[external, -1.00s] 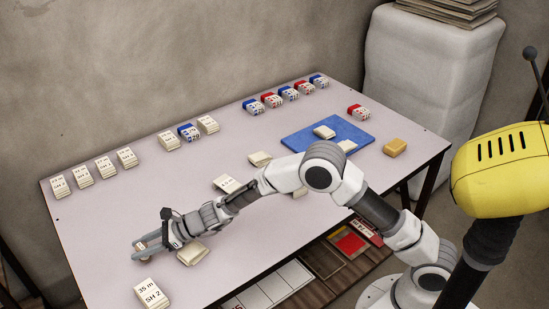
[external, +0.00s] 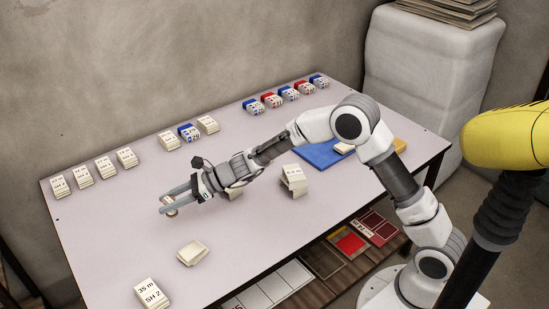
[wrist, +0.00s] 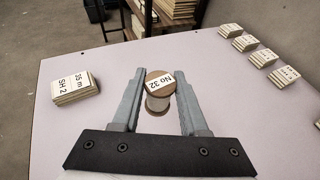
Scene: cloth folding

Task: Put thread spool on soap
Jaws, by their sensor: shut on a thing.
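The thread spool (wrist: 158,104), tan-ended with white thread and a "No 32" label, sits between the fingers of my gripper (wrist: 160,82) in the wrist view. My gripper is shut on it. In the external view my gripper (external: 166,204) is over the left part of the table and only a small part of the spool (external: 171,209) shows; its height above the table is hard to tell. A yellow-orange block that looks like the soap (external: 400,145) lies at the table's right end, beside the blue board, partly hidden by my arm.
The table (external: 110,220) holds white card stacks along the back left and red and blue boxes at the back. A blue board (external: 312,152) lies right of centre. Loose stacks (external: 193,253) lie near the front. A labelled stack (wrist: 76,88) is left in the wrist view.

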